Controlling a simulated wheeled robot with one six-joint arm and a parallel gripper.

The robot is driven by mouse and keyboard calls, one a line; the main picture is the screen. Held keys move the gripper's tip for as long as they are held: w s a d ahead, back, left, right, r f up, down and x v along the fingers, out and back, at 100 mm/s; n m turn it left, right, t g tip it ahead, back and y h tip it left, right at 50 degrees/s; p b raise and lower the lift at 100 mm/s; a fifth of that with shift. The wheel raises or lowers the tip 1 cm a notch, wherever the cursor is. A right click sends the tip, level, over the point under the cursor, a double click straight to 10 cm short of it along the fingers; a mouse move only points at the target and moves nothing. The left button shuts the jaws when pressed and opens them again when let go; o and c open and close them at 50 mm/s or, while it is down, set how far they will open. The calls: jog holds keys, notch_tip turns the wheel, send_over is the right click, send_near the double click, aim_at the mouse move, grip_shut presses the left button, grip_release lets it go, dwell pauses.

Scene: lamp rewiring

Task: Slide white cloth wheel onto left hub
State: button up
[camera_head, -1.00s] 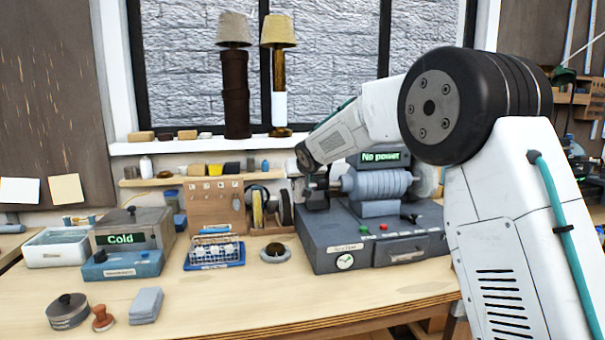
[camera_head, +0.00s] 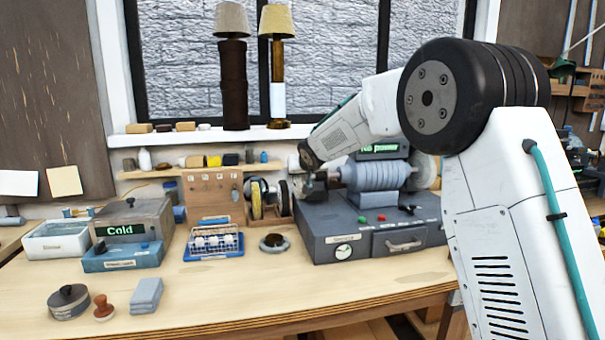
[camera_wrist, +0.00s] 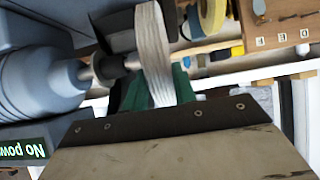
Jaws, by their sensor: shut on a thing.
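The white cloth wheel (camera_wrist: 153,50) shows nearly edge-on in the wrist view, as a pale ribbed disc. My gripper (camera_wrist: 153,92) is shut on it, with green and dark finger parts at its lower edge. The left hub (camera_wrist: 108,67) is a dark-ended shaft coming out of the blue-grey motor (camera_wrist: 40,78). Its end meets the wheel's near face in the picture; I cannot tell whether the wheel is around it. In the head view, the motor (camera_head: 375,177) sits on the grey machine (camera_head: 372,232); my wrist hides most of the left hub area.
The machine's display (camera_head: 381,149) reads "No power". A pale wheel (camera_head: 424,172) sits at the motor's right end. A rack of wheels (camera_head: 268,203) stands just left of the machine. A riveted tan panel (camera_wrist: 190,152) fills the wrist view's lower part.

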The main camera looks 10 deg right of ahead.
jog(key=shift+d, duration=0.2)
jog(key=shift+d, duration=0.4)
jog(key=shift+d, duration=0.1)
jog(key=shift+d, duration=0.5)
jog(key=shift+d, duration=0.1)
dwell(0.4)
jog(key=shift+d, duration=0.45)
jog(key=shift+d, duration=0.15)
jog(key=shift+d, duration=0.5)
